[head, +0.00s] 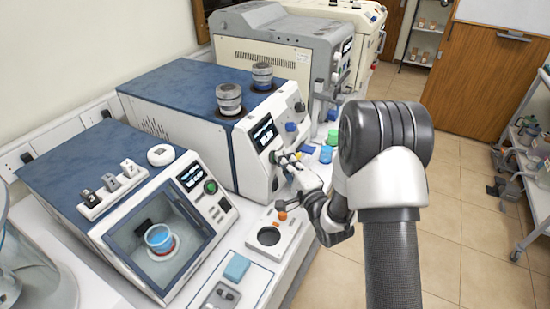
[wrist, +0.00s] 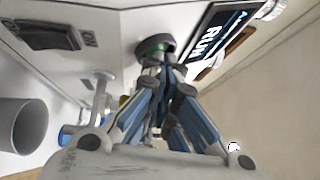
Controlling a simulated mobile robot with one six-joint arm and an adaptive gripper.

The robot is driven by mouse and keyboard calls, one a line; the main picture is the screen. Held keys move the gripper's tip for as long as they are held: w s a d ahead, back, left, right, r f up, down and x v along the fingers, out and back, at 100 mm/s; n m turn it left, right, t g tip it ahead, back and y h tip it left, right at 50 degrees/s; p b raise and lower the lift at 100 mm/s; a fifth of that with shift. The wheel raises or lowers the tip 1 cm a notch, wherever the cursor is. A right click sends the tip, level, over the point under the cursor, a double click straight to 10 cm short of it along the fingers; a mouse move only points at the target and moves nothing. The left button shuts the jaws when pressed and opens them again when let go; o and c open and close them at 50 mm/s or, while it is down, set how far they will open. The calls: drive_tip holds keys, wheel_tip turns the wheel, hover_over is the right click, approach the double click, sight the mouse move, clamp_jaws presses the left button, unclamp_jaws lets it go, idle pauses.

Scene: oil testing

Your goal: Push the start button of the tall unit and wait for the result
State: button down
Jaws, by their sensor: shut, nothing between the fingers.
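The tall unit (head: 165,107) is a blue-topped white machine in the middle of the bench in the head view. Its dark display (head: 262,131) is lit, and in the wrist view the display (wrist: 210,40) reads "RUN". The round green start button (wrist: 153,46) sits in a dark ring beside the display. My gripper (head: 279,158) is shut and empty, its fingertips at the button. In the wrist view my gripper (wrist: 163,66) covers the lower part of the button. The fingertips appear to touch it, but I cannot tell whether it is pressed in.
A lower unit with a glass window (head: 155,236) stands at the front left, a blue cup inside. Two grey lidded jars (head: 229,98) stand on the tall unit. A small white device (head: 285,222) lies on the bench below my gripper. Open floor lies to the right.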

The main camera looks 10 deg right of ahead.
idle(0.4)
drive_tip(key=shift+s+d+r, duration=0.35)
drive_tip(key=shift+s+d, duration=0.1)
drive_tip(key=shift+d, duration=0.1)
drive_tip(key=shift+s+d+r+p, duration=0.2)
drive_tip(key=shift+s+d+r, duration=0.2)
drive_tip(key=shift+d, duration=0.2)
drive_tip(key=shift+s+d+r+p, duration=0.15)
drive_tip(key=shift+s+d+r, duration=0.15)
drive_tip(key=shift+s+d, duration=0.3)
drive_tip(key=shift+s+d+r+p, duration=0.2)
drive_tip(key=shift+s+d+r, duration=0.15)
drive_tip(key=shift+d, duration=0.3)
